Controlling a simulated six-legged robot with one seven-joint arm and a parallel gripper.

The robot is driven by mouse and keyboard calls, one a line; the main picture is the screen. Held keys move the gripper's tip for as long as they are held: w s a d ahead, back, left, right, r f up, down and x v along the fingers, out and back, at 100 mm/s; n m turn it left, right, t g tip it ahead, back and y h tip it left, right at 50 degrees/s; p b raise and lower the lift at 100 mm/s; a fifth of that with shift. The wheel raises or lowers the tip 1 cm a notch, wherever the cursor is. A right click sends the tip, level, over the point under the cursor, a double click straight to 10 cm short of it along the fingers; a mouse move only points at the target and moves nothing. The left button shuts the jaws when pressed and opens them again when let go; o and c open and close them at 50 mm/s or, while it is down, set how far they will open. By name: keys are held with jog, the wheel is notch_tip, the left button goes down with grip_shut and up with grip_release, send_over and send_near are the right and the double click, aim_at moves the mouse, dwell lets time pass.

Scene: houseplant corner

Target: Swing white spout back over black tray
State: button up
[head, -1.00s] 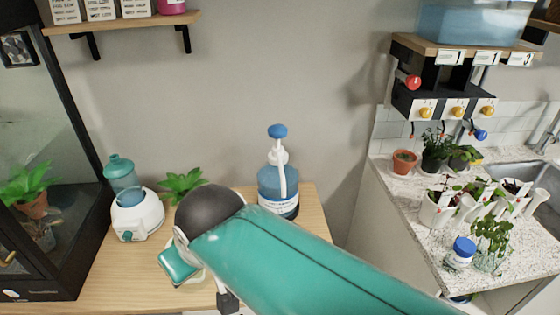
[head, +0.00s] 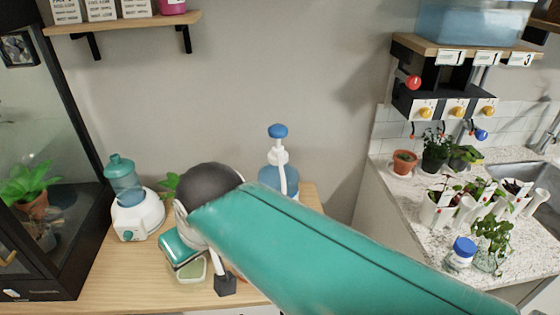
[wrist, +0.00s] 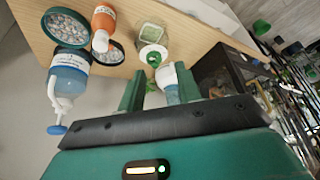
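A blue pump bottle with a white spout (head: 281,171) and a blue knob (head: 278,131) stands at the back of the wooden table; my arm hides its lower part. In the wrist view the same bottle (wrist: 70,72) is at the left, its white spout (wrist: 51,90) beside it. Another dark pebble dish (wrist: 122,56) is close by. My gripper (wrist: 159,72) is open, its two green fingers apart, and away from the spout. I cannot tell which way the spout points relative to the tray.
An orange bottle (wrist: 104,18) with a white cap is by the pebble dishes. A white and teal device (head: 137,215) and a pale green container (head: 192,271) sit on the table (head: 110,272). A glass cabinet (head: 75,150) bounds the left; a plant-covered counter (head: 400,200) is at right.

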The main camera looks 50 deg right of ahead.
jog(key=w+d+r+m+g, duration=0.1)
jog(key=w+d+r, duration=0.1)
jog(key=w+d, duration=0.2)
jog(key=m+g+h, duration=0.2)
jog(key=m+g, duration=0.4)
jog(key=m, duration=0.1)
send_near(281, 167)
jog(key=x, duration=0.7)
jog(key=shift+s+f, duration=0.1)
jog(key=shift+f, duration=0.3)
grip_shut()
